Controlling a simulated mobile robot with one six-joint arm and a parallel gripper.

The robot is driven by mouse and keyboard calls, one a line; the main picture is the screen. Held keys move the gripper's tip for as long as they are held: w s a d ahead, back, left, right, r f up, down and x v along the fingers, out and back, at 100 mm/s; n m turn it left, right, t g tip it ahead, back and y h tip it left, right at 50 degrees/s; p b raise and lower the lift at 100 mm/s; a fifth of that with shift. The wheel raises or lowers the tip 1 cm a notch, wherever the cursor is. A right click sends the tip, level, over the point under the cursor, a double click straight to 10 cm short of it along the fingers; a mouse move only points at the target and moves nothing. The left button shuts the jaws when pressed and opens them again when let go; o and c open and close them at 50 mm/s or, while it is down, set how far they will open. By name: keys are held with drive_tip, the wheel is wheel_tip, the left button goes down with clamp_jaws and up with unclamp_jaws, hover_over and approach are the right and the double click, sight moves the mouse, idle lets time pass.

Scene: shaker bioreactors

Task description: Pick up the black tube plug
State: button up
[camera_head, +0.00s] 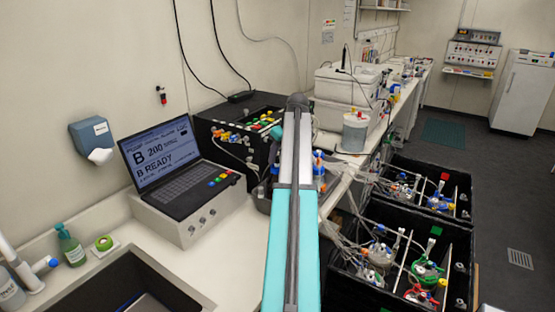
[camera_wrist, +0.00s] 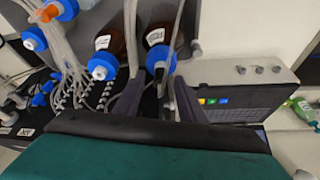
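In the wrist view the two dark fingers of my gripper (camera_wrist: 160,76) stand apart, with a gap between them. A thin grey tube (camera_wrist: 178,38) runs down into this gap. At its lower end is a narrow dark piece (camera_wrist: 167,95), which looks like the black tube plug; it lies between the fingers, and I cannot tell if either touches it. Brown bottles with blue caps (camera_wrist: 160,60) are right beyond the fingertips. In the head view my arm hides the gripper and the plug.
A laptop (camera_head: 180,160) stands on a white control box (camera_head: 190,222) left of my arm. Black crates (camera_head: 345,290) with tubing and coloured caps are at the right. Clear tubes and blue connectors (camera_wrist: 34,38) crowd the wrist view's left side.

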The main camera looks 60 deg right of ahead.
sight(279, 157)
drive_tip(key=shift+c, duration=0.2)
clamp_jaws()
drive_tip(key=shift+r, duration=0.15)
idle(0.4)
drive_tip(key=shift+r+b, duration=1.05)
drive_tip(key=shift+r, duration=0.35)
drive_tip(key=shift+s+a+r, duration=0.1)
drive_tip(key=shift+s+r, duration=0.05)
drive_tip(key=s+a+r+b, duration=0.1)
drive_tip(key=s+a+b, duration=0.4)
drive_tip(key=s+a, duration=0.6)
drive_tip(key=shift+r, duration=0.3)
